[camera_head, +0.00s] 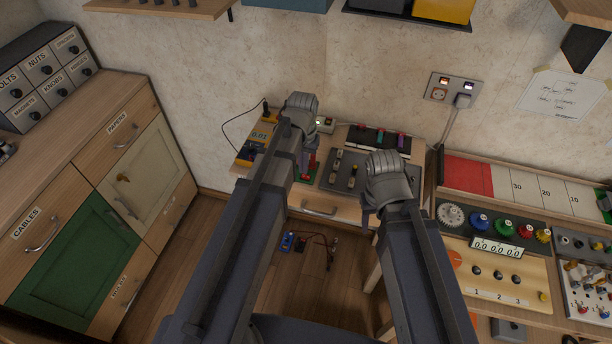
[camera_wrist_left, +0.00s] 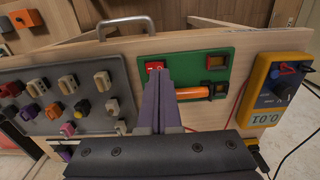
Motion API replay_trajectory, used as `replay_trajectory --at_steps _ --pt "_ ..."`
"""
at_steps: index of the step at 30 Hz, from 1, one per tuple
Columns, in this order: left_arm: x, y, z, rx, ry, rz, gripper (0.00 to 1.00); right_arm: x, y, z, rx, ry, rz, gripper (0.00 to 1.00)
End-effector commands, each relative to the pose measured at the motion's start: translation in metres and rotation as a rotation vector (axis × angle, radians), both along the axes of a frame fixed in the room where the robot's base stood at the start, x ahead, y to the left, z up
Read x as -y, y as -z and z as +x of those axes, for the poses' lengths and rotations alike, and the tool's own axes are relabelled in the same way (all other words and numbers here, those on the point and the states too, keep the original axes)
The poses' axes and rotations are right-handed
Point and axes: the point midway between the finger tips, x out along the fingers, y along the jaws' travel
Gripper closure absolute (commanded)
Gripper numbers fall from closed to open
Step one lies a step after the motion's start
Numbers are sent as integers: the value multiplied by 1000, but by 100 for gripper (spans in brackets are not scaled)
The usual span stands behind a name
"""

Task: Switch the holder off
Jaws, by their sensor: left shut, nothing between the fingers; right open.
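I take this panel to be the holder. My left gripper (camera_wrist_left: 161,74) is shut and empty, its tips at the red switch. I cannot tell whether they touch, and they hide part of the switch. In the head view the green panel (camera_head: 314,170) shows only in part beside my left gripper (camera_head: 305,165). My right gripper (camera_head: 370,212) is open and away from the panel.
A yellow meter (camera_wrist_left: 280,88) stands beside the green panel. On the other side is a dark board (camera_wrist_left: 60,100) with several plugs and knobs. Cabinets (camera_head: 70,240) stand at the left, and a workbench (camera_head: 500,270) with controls at the right. A wall socket (camera_head: 440,92) is above.

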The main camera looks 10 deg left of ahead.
Motion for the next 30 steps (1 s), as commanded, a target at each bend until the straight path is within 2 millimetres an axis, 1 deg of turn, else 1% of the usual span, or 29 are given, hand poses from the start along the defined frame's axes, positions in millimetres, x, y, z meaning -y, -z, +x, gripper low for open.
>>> replay_trajectory --at_steps 30 --pt "0 14 0 0 0 0 100 0 14 0 0 0 0 50"
